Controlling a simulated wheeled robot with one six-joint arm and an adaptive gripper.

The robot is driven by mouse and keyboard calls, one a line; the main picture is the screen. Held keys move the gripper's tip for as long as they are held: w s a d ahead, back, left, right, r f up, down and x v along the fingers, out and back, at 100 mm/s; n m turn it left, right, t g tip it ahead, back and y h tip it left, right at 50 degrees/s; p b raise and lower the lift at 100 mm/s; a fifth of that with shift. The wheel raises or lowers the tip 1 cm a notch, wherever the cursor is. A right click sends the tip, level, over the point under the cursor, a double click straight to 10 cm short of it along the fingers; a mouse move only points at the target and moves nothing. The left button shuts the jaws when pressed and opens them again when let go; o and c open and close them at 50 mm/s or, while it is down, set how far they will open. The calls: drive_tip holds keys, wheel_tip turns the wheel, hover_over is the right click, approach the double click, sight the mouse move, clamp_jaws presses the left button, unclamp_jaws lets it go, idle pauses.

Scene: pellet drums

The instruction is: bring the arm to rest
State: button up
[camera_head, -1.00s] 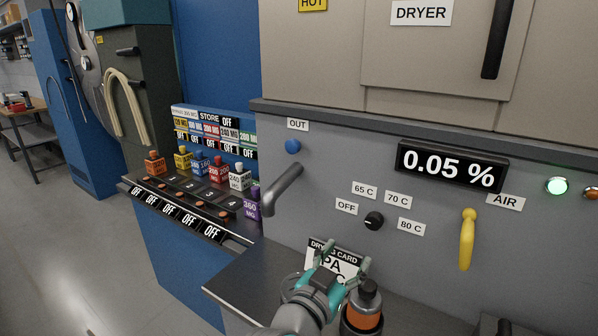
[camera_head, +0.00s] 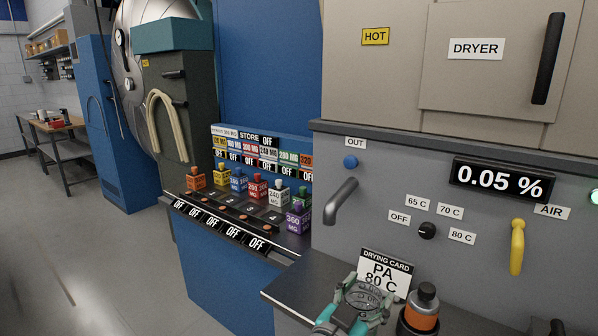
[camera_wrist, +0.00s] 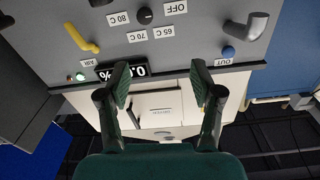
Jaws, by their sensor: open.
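My gripper (camera_head: 368,299) is at the lower middle of the head view, in front of the drying card (camera_head: 384,273) that reads PA 80 C. Its fingers are spread and nothing is between them. In the wrist view my gripper (camera_wrist: 164,84) also shows two separate fingers, with the upside-down dryer front (camera_wrist: 160,105) beyond. An orange and black bottle (camera_head: 422,311) stands just right of my gripper in the head view. I cannot tell whether they touch.
The dryer panel has a dark knob (camera_head: 427,231), a yellow air handle (camera_head: 517,247), a grey outlet pipe (camera_head: 341,201) and a display (camera_head: 502,179) reading 0.05 %. A store rack (camera_head: 262,150) with several coloured bottles stands left. Open floor (camera_head: 110,270) lies at far left.

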drive_tip(key=s+d+f+t+h, duration=0.1)
drive_tip(key=s+d+f+t, duration=0.3)
drive_tip(key=s, duration=0.5)
drive_tip(key=s+d+f+t+h, duration=0.25)
drive_tip(key=s+d, duration=0.35)
drive_tip(key=s, duration=0.3)
drive_tip(key=s+a+f+n+g+y, duration=0.2)
drive_tip(key=s+f+y, duration=0.5)
drive_tip(key=s, duration=0.5)
drive_tip(key=s+a+f+n+g+y, duration=0.2)
drive_tip(key=s+f+n+g+y, duration=0.2)
drive_tip(key=s+f+n+y, duration=0.3)
drive_tip(key=s+f, duration=0.3)
drive_tip(key=s, duration=0.3)
drive_tip(key=shift+s+f, duration=0.15)
drive_tip(key=shift+y, duration=0.25)
